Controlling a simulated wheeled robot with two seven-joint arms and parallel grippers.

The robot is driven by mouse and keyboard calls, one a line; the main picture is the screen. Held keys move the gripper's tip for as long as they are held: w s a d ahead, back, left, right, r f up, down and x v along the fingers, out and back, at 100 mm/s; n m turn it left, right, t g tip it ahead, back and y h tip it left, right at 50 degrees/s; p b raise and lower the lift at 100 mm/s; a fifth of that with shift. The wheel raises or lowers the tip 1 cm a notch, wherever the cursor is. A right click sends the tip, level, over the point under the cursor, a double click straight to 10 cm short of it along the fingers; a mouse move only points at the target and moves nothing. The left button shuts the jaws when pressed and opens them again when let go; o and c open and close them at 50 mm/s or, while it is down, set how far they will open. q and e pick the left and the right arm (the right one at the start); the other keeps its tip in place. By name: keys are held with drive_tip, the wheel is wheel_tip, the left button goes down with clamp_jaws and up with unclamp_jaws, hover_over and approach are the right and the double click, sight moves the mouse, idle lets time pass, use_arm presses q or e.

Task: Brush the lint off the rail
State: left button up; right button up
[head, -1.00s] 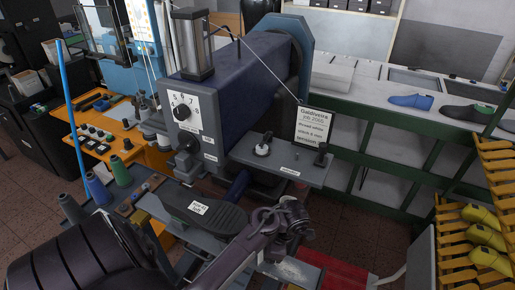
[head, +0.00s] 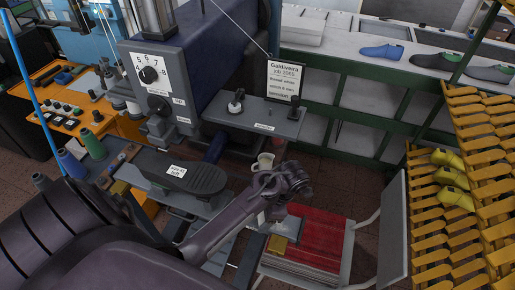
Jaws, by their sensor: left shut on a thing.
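My left gripper (head: 297,186) reaches in from the lower left over the space in front of the sewing machine (head: 205,55). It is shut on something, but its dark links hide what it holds. A pale cup-shaped thing (head: 264,160) shows just behind the gripper; I cannot tell whether they touch. A grey ledge (head: 257,117) with two knobs runs along the machine's front, and a dark sole-shaped pad (head: 180,171) with a white label lies lower left. I cannot make out lint or a brush, nor tell which part is the rail. My right gripper is not in view.
A white-framed chair (head: 352,232) with a red stack (head: 318,238) and a small yellow block stands below the gripper. A yellow slatted rack (head: 480,170) with yellow lasts is at the right. Spools (head: 92,144) stand at the left. A green-framed bench (head: 345,125) with shoes is behind.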

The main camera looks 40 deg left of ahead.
sight(287, 229)
use_arm(q)
drive_tip(key=shift+w+d+p, duration=0.15)
drive_tip(key=shift+w+d, duration=0.2)
drive_tip(key=shift+d, duration=0.55)
drive_tip(key=shift+w+d+p, duration=0.15)
drive_tip(key=shift+w+d, duration=0.15)
drive_tip(key=shift+d, duration=0.6)
drive_tip(key=shift+w+d+f, duration=0.1)
drive_tip(key=shift+w+d, duration=0.1)
drive_tip(key=shift+d, duration=0.9)
drive_tip(key=shift+w+d, duration=0.3)
drive_tip(key=shift+d, duration=0.5)
drive_tip(key=shift+w+d, duration=0.25)
drive_tip(key=shift+d, duration=0.5)
drive_tip(key=shift+a, duration=0.1)
